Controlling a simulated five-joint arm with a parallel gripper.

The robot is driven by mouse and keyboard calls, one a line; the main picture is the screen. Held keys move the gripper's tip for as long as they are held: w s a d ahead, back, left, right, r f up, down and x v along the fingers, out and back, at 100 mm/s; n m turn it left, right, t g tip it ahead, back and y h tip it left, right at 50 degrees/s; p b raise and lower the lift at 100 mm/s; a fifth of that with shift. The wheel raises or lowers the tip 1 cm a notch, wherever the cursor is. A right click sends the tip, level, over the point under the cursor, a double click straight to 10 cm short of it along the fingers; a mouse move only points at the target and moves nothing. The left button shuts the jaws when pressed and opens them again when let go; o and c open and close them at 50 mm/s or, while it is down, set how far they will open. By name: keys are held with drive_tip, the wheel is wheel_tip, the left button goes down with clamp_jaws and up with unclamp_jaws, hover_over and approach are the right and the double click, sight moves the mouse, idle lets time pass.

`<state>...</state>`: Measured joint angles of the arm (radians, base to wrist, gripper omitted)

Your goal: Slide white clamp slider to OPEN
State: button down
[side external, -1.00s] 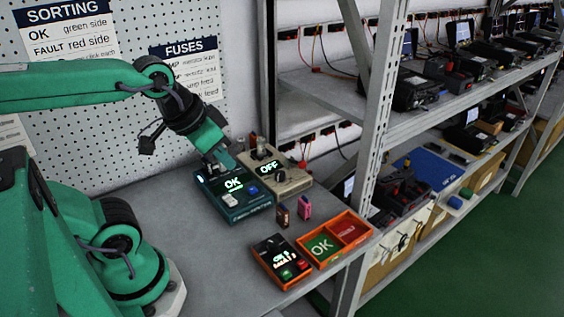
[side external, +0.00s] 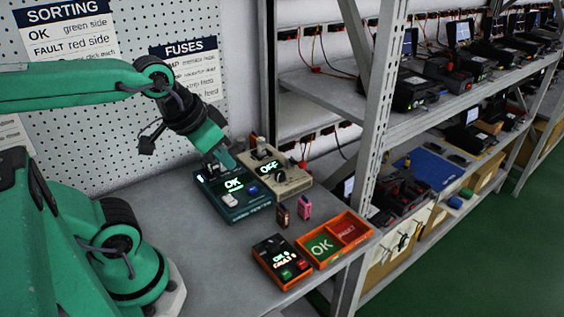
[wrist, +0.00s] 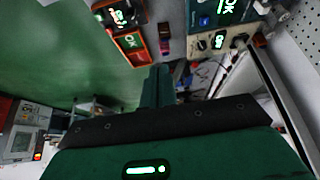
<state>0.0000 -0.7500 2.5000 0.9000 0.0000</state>
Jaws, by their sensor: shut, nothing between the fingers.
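The teal tester box (side external: 238,212) stands on the bench with a lit display reading OK. A small white block (side external: 229,200), which looks like the clamp slider, is on its front left, beside a blue button (side external: 253,190). No OPEN marking is readable. My gripper (side external: 229,163) is shut and empty above the back of the tester, apart from the white block. In the wrist view my gripper's fingers (wrist: 158,85) are together, and part of the tester (wrist: 221,20) shows at the top edge. The white block is not in that view.
A brown fuse (side external: 283,216) and a pink one (side external: 304,207) stand to the right. An orange tray (side external: 356,245) with OK and FAULT sides and a black counter box (side external: 268,250) are in front. A shelf post (side external: 374,150) rises at right.

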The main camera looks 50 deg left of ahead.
drive_tip(key=c, duration=2.2)
unclamp_jaws()
drive_tip(key=c, duration=1.4)
unclamp_jaws()
drive_tip(key=shift+w+a, duration=0.1)
drive_tip(key=shift+c, duration=0.2)
drive_tip(key=shift+o, duration=0.6)
drive_tip(key=shift+w+a, duration=0.35)
drive_tip(key=shift+w, duration=0.1)
drive_tip(key=w+a+f+g, duration=0.2)
drive_tip(key=w+a+f, duration=0.1)
drive_tip(key=a, duration=0.5)
drive_tip(key=w+a+f+g, duration=0.1)
drive_tip(key=w+a+f, duration=0.2)
drive_tip(key=a, duration=0.6)
drive_tip(key=w+a+f+g, duration=0.2)
drive_tip(key=w+a+f, duration=0.1)
drive_tip(key=a+f, duration=0.3)
drive_tip(key=shift+w+a+g, duration=0.25)
drive_tip(key=shift+a+g, duration=0.05)
drive_tip(key=shift+a, duration=0.85)
drive_tip(key=shift+a+f, duration=0.15)
drive_tip(key=shift+a, duration=0.05)
drive_tip(key=shift+f, duration=0.1)
